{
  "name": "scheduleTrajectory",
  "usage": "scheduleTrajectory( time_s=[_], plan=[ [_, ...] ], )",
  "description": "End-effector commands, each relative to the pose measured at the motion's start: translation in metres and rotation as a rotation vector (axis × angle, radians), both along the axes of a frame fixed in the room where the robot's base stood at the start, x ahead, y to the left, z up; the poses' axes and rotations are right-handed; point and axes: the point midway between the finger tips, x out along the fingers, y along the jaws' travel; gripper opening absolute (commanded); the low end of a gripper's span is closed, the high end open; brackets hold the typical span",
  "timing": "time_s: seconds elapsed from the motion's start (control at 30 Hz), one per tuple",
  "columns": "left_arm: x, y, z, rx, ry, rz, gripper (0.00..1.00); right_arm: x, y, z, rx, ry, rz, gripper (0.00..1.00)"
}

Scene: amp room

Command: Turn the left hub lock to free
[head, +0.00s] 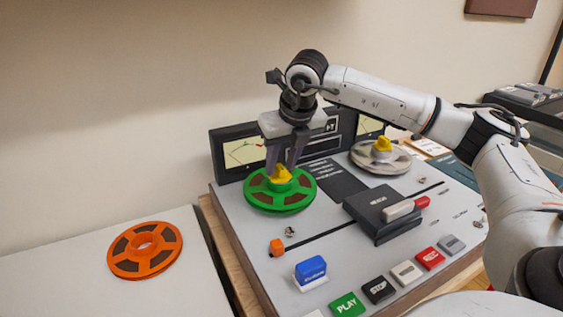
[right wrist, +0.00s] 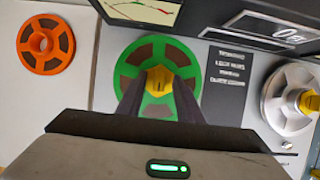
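The left hub lock (head: 281,175) is a yellow knob at the centre of the green reel (head: 258,197) on the tape machine. It also shows in the right wrist view (right wrist: 160,80). My right gripper (head: 282,164) points down at this knob from above, with its two dark fingers (right wrist: 160,92) on either side of it. The fingertips are very close to the knob's sides; I cannot tell whether they press on it. The knob's lower part is partly hidden in the wrist view. My left gripper is not in view.
A second yellow hub lock (head: 382,145) sits on the silver reel (head: 366,160) at right. Meters (head: 241,150) stand behind the green reel. A black head block (head: 378,216) and buttons (head: 347,303) are in front. An orange reel (head: 120,262) lies on the white surface at left.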

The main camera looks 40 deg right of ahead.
Motion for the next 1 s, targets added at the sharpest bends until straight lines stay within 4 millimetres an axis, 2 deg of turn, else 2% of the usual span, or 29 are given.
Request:
scheduleTrajectory(
  time_s=[0.17, 0.3, 0.37, 0.7, 1.0],
  plan=[
    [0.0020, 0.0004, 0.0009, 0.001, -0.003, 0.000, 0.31, 0.0001, 0.0003, 0.0001, 0.000, 0.000, 0.001, 0.31],
    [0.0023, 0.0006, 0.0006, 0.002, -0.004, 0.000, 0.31, 0.0000, 0.0003, 0.0002, 0.001, 0.000, 0.001, 0.07],
    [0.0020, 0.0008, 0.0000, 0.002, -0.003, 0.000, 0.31, 0.0000, 0.0004, 0.0003, 0.001, 0.000, 0.001, 0.00],
    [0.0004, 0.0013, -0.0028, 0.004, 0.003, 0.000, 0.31, -0.0004, -0.0001, 0.0004, 0.001, 0.001, 0.035, 0.00],
    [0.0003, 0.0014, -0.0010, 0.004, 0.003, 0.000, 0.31, -0.0010, -0.0023, 0.0003, 0.001, 0.002, 0.216, 0.00]
  ],
)
